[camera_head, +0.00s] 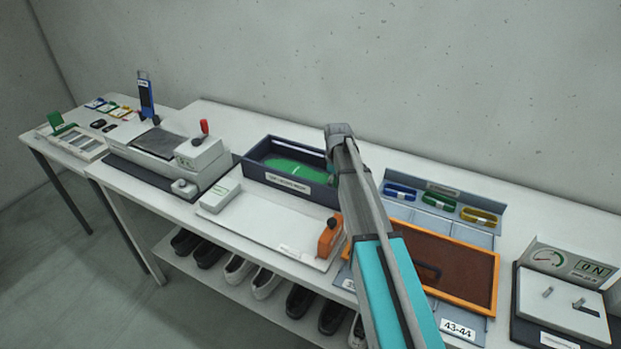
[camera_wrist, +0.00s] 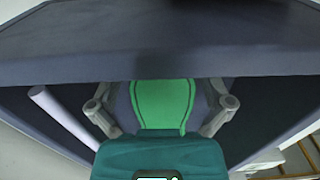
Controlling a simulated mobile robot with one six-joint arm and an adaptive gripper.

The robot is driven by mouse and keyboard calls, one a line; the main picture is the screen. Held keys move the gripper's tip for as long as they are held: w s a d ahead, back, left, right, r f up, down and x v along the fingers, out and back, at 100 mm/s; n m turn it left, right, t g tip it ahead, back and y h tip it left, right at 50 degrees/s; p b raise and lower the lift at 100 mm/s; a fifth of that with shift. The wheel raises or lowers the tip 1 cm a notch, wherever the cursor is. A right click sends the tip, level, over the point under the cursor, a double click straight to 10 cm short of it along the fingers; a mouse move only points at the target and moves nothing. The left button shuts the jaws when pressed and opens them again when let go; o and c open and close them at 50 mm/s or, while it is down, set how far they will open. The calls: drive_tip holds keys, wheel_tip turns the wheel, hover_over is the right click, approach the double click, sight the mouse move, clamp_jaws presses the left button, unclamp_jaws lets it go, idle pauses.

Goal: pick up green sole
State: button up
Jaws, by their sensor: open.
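The green sole (camera_head: 291,168) lies flat in a dark blue tray (camera_head: 310,197) with a white label on its front wall. In the wrist view, part of the green sole (camera_wrist: 162,101) shows in the middle, between the two fingers of my gripper (camera_wrist: 160,94). The fingers are spread on either side of it, apart from its edges. The lower part of the sole is hidden behind my gripper's teal body. In the head view my arm reaches to the tray's right end and hides most of the gripper. How high the fingertips are above the sole is unclear.
A tray wall (camera_wrist: 160,62) crosses the upper wrist view. A press with a red-knobbed lever (camera_head: 203,128) stands left of the tray. A white board with an orange tool (camera_head: 329,237) lies in front. An orange-rimmed tray (camera_head: 495,285) and coloured holders (camera_head: 438,200) are to the right.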

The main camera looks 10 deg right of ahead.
drive_tip(key=c, duration=1.1)
drive_tip(key=shift+r, duration=0.15)
wheel_tip(320, 180, up, 3)
drive_tip(key=p, duration=0.3)
drive_tip(key=s+d+r+p, duration=0.5)
drive_tip(key=s+r+p, duration=0.4)
drive_tip(key=s, duration=0.4)
drive_tip(key=shift+r+p, duration=0.35)
drive_tip(key=shift+p, duration=0.15)
